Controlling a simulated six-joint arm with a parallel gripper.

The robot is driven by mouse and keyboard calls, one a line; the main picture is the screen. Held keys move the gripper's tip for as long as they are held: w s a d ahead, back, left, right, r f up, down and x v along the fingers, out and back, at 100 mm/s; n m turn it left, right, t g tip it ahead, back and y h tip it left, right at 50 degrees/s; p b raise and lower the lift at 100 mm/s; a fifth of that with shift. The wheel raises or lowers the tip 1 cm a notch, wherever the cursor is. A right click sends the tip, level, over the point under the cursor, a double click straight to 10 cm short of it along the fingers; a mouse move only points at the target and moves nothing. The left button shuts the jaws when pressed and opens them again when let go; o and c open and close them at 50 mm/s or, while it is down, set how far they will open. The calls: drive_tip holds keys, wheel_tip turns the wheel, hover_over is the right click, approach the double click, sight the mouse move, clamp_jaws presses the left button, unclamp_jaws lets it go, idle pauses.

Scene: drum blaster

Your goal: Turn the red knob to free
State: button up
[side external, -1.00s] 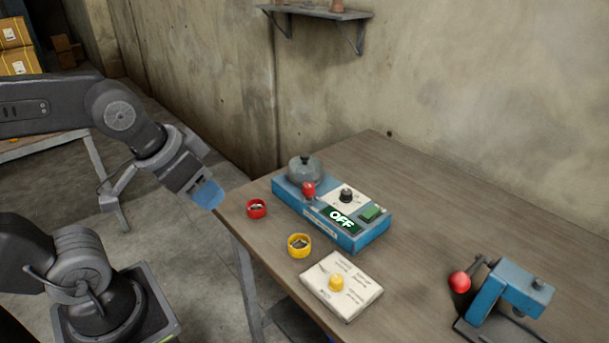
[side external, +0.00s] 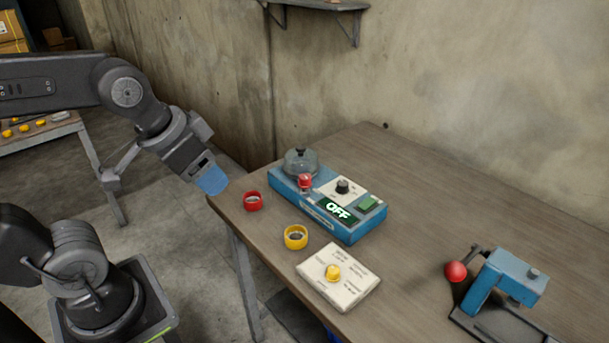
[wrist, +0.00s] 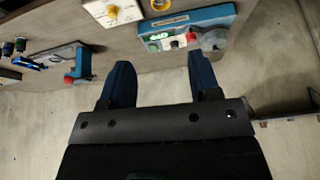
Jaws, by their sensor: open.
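A blue machine (side external: 345,230) stands on the wooden table, with a lit display reading OFF. My gripper (side external: 211,182) is off the table's left edge, left of the machine and apart from everything. Its two blue fingers are spread and empty in the wrist view (wrist: 160,62). Any lettering around the knob is too small to read.
A red ring (side external: 252,201) and a yellow ring (side external: 295,237) lie between the table edge and the machine. A white box (side external: 340,280) with a yellow knob is in front. A blue press (side external: 510,275) with a red-ball lever (side external: 456,271) stands at right. The table's back is clear.

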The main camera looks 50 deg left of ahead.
drive_tip(key=w+a+r+m+g, duration=0.1)
drive_tip(key=w+r+m+g, duration=0.15)
drive_tip(key=w, duration=0.65)
drive_tip(key=m+g, duration=0.3)
drive_tip(key=m, duration=0.3)
hover_over(305, 176)
wheel_tip(305, 176, down, 6)
wheel_tip(305, 176, down, 13)
drive_tip(key=shift+f, duration=0.15)
drive_tip(key=shift+c, duration=0.5)
drive_tip(key=c, duration=0.8)
drive_tip(key=shift+c, duration=0.2)
